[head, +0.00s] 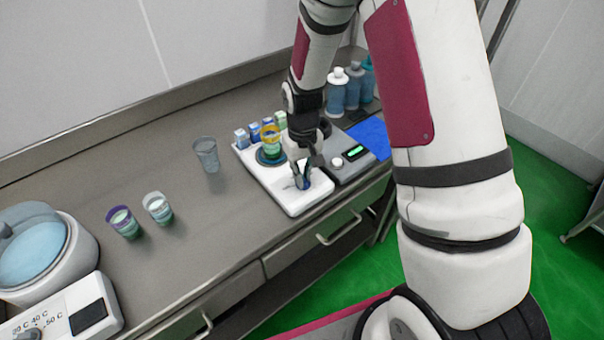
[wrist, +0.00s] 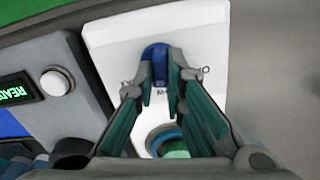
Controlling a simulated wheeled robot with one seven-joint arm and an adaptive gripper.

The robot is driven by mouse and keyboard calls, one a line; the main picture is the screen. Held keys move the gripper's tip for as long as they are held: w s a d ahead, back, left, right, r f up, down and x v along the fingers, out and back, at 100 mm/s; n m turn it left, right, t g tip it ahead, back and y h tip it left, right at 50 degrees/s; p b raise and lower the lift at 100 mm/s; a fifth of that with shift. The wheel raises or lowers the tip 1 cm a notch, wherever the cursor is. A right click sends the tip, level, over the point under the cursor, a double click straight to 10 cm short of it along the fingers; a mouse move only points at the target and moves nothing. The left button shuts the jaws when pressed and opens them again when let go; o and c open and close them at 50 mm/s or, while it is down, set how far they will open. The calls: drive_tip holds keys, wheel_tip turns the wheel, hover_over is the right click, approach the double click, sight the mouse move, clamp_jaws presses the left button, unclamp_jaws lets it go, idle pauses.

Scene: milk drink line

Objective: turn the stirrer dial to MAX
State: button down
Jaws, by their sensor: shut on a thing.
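The stirrer (head: 306,198) is a white box at the counter's front edge, and its white top (wrist: 212,35) fills the middle of the wrist view. Its blue dial (wrist: 154,54) sits between my fingertips. My gripper (wrist: 161,75) is shut on the dial, one finger on each side. In the head view my gripper (head: 303,182) points down at the front of the stirrer and mostly hides the dial. Dark lettering beside the dial is partly covered by my fingers, so I cannot tell the setting. A cup with a yellow rim (head: 270,138) stands on the stirrer's round plate (head: 264,159).
A grey device with a green display (head: 355,152) and white button (wrist: 55,83) stands beside the stirrer. Small cartons (head: 254,132) and bottles (head: 336,92) are behind. A clear cup (head: 206,154) and two filled cups (head: 123,222) stand left, with free counter between.

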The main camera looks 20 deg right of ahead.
drive_tip(key=m, duration=0.4)
drive_tip(key=shift+d+m, duration=0.1)
drive_tip(key=shift+m, duration=2.8)
drive_tip(key=c, duration=1.7)
unclamp_jaws()
drive_tip(key=shift+o, duration=0.2)
wheel_tip(320, 180, up, 12)
